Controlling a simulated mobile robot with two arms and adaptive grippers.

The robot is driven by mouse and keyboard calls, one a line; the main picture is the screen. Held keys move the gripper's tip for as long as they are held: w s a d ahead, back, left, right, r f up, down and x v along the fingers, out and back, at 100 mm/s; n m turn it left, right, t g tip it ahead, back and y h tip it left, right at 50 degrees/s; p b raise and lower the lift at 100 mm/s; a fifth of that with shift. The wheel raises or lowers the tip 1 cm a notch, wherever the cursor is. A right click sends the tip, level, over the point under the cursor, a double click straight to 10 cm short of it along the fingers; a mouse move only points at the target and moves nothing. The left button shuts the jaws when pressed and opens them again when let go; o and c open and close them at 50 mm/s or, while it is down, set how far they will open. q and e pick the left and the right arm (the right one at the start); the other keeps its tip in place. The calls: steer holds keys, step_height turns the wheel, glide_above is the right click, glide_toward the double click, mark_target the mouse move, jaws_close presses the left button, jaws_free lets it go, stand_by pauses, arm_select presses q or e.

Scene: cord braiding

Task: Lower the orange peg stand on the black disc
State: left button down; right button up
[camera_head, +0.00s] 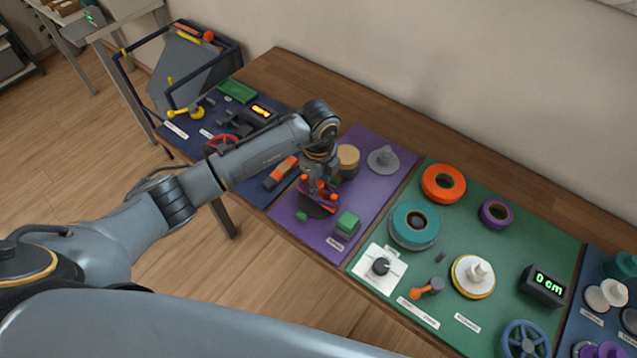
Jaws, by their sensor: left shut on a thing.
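My left gripper (319,180) reaches down over the purple mat (375,192) and is shut on the orange peg stand (321,188). Only small orange-red parts of the stand show around the fingers. The dark disc (311,209) lies right below the gripper on the mat, partly hidden by it. The stand overlaps the disc in this view; I cannot tell whether they touch. My right gripper is not in view.
A tan-topped round thing (348,158) stands close behind the gripper. A grey disc with a knob (383,159) is further right. A green block (347,223) is at the front, and an orange and grey block (281,172) is to the left.

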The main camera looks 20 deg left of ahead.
arm_select(q)
steer(key=shift+f, duration=0.25)
steer(key=shift+f+b, duration=0.25)
steer(key=shift+b, duration=0.05)
steer(key=c, duration=1)
jaws_free()
steer(key=shift+r, duration=0.1)
step_height(320, 180, up, 8)
steer(key=p, duration=0.6)
steer(key=shift+p, duration=0.35)
